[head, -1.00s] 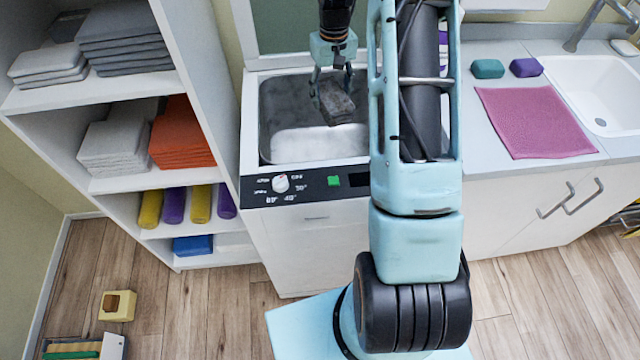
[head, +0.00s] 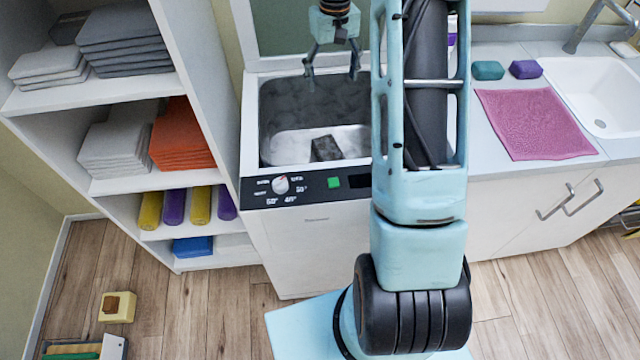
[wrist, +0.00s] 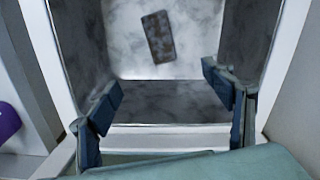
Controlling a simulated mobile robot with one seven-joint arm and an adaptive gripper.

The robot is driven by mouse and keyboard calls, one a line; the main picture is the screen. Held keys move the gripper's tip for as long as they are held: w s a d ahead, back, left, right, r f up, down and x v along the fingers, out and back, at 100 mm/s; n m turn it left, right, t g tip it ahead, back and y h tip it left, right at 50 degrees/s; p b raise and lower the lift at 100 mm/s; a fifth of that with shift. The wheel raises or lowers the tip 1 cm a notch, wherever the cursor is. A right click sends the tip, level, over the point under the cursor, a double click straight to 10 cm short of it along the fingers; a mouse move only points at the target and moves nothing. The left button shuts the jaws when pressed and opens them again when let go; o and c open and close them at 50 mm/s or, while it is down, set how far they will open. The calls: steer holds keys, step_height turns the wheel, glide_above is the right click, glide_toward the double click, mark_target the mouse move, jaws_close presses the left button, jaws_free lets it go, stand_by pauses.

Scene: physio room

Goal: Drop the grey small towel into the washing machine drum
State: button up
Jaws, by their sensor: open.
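The grey small towel (head: 325,149) is a dark, folded block lying inside the open washing machine drum (head: 290,141). It also shows in the wrist view (wrist: 158,37), apart from the fingers, on the pale drum floor. My gripper (head: 331,80) is open and empty above the back part of the drum opening. In the wrist view my gripper (wrist: 168,107) has its two fingers spread wide with nothing between them. The washing machine (head: 315,235) is white with a dark control panel. My arm hides the drum's right edge in the head view.
A white shelf unit (head: 112,98) with grey and orange folded towels and coloured rolls stands to the left. On the right, a counter holds a pink cloth (head: 533,122), a teal block (head: 487,70), a purple block (head: 526,67) and a sink (head: 600,95).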

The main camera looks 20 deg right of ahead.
step_height(320, 180, up, 6)
steer(key=shift+f, duration=0.15)
stand_by(0.5)
